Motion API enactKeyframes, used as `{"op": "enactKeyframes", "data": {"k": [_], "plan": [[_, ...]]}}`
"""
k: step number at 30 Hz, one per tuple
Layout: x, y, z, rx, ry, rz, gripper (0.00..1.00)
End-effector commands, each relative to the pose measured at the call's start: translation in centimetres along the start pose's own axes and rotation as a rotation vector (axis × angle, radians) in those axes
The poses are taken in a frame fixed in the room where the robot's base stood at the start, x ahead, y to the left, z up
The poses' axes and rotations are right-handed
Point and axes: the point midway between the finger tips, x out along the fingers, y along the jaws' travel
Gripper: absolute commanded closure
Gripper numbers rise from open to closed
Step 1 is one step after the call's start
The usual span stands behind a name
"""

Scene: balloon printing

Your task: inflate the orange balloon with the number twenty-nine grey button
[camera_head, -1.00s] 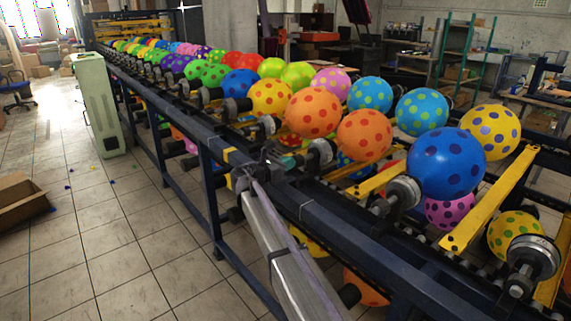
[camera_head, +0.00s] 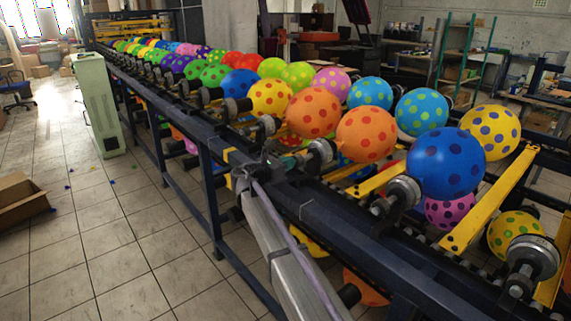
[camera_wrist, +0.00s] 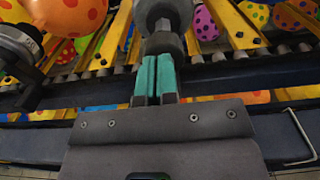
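Two orange spotted balloons sit on the line's near row in the head view: one (camera_head: 314,112) and, to its right, another (camera_head: 366,133). An orange balloon (camera_wrist: 68,14) also shows at the top left of the wrist view. My gripper (camera_wrist: 154,76) has teal fingers drawn together, with only a thin dark gap. Their tips are at a grey rounded button-like part (camera_wrist: 163,14); whether they press it is unclear. I cannot read its number. In the head view my gripper (camera_head: 290,162) is small, beside a grey round fitting (camera_head: 321,152) below the orange balloons.
A blue balloon (camera_head: 446,163) sits to the right, near yellow slats (camera_head: 490,205). Several colourful balloons run back along the dark rail (camera_head: 330,215). A pale green cabinet (camera_head: 97,104) and a cardboard box (camera_head: 20,198) stand left. The tiled floor between is mostly clear.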

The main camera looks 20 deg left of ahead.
Motion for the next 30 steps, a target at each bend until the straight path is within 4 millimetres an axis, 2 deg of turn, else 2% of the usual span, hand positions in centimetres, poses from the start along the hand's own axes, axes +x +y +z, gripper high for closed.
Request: {"op": "enactKeyframes", "data": {"k": [1,15,19,26,30], "plan": [[1.0,-0.3,0.0,0.0,0.0,-0.01,1.0],[0.9,-0.3,0.0,0.0,0.0,-0.01,1.0],[0.4,-0.3,0.1,0.0,0.0,-0.011,1.0],[-3.5,-0.6,0.3,0.001,-0.005,-0.01,1.0],[-7.2,-0.4,0.3,0.001,-0.005,-0.007,1.0]]}}
